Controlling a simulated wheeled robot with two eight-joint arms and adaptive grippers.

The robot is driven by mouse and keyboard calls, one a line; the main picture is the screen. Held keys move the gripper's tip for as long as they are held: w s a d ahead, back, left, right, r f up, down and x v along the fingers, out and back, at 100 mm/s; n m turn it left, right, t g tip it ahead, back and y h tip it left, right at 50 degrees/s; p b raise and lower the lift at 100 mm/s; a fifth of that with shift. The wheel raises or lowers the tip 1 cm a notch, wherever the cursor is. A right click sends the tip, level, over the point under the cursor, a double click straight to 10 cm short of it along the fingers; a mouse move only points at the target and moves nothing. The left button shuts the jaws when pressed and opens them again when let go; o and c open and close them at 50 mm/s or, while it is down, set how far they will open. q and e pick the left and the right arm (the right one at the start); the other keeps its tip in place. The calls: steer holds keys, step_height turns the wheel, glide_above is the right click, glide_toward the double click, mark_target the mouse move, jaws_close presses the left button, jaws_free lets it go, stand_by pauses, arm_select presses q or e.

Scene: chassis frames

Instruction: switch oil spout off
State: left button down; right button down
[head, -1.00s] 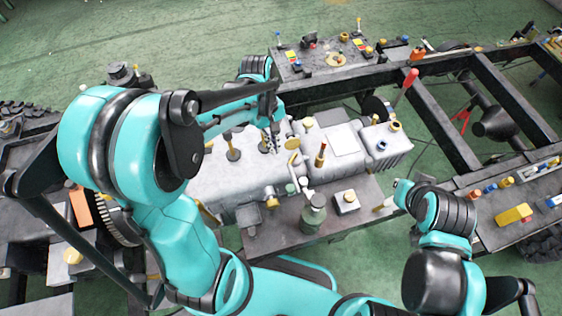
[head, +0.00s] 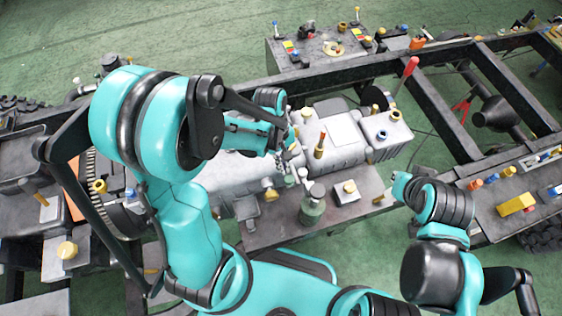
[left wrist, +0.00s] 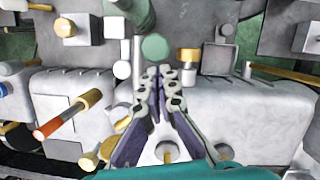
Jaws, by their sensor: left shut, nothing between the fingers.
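My left gripper (head: 285,163) reaches over the near side of the grey engine block (head: 345,140). Its fingers are shut and empty, and they also show in the left wrist view (left wrist: 157,75). A pale green round cap (left wrist: 154,46) lies just beyond the fingertips, with a thin white pipe (left wrist: 136,62) beside it. I cannot tell whether the tips touch the cap. A green bottle-like can (head: 313,208) stands in front of the engine. No part is clearly marked as the oil spout. My right arm's end (head: 402,187) is at the right, its fingers not discernible.
A red-tipped rod (left wrist: 60,122) sticks up from the engine. Dark chassis beams (head: 515,85) lie at the right, and a tool table (head: 310,55) stands at the back.

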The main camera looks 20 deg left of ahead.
arm_select(q)
steer(key=s+d, duration=0.5)
steer(key=s, duration=0.3)
steer(key=shift+d, duration=0.15)
steer(key=shift+r, duration=0.1)
steer(key=v, duration=1.2)
stand_by(0.5)
